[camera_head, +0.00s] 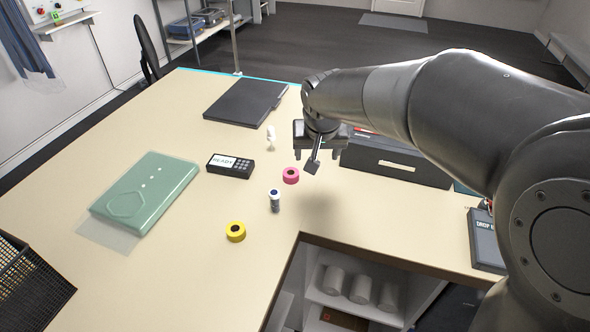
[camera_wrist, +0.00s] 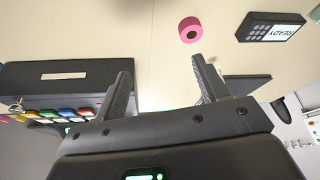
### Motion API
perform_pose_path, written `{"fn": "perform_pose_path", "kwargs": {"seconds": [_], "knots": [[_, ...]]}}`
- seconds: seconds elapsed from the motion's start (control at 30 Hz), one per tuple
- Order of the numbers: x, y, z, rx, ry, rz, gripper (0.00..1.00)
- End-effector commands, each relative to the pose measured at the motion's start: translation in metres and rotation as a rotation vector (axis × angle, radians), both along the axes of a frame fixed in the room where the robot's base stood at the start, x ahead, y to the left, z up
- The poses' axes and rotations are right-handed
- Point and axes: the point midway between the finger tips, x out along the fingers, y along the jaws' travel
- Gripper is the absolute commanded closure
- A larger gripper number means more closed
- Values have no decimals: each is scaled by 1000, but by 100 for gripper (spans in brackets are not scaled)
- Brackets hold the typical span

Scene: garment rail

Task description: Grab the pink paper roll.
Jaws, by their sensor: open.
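The pink paper roll (camera_head: 291,176) lies on the cream table top, with its dark round hole facing up. In the wrist view the pink roll (camera_wrist: 190,30) shows at the top, beyond the fingertips and apart from them. My gripper (camera_head: 313,165) is above the table, close to the roll and to its right in the head view. In the wrist view my gripper (camera_wrist: 160,75) has its two fingers spread wide with nothing between them.
A card reader (camera_head: 230,165) stands left of the roll. A small bottle (camera_head: 274,200), a yellow roll (camera_head: 236,231) and a white item (camera_head: 271,136) are nearby. A dark box (camera_head: 395,160) stands right of my gripper. A green case (camera_head: 145,192) lies farther left.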

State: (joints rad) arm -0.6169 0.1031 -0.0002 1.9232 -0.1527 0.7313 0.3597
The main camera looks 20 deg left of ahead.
Motion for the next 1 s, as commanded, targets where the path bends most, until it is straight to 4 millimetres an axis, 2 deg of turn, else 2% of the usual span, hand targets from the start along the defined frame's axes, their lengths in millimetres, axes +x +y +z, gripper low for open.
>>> {"fn": "perform_pose_path", "kwargs": {"seconds": [0.03,0.1,0.23,0.37,0.6,0.83,1.0], "knots": [[2,20,-10,-4,5,21,33],[4,39,-18,-5,7,36,33],[5,61,-28,-5,9,53,33],[8,68,-39,-6,10,57,33],[22,73,-73,-6,11,56,33],[29,75,-88,-6,10,56,33],[41,78,-110,-6,9,57,33]]}}
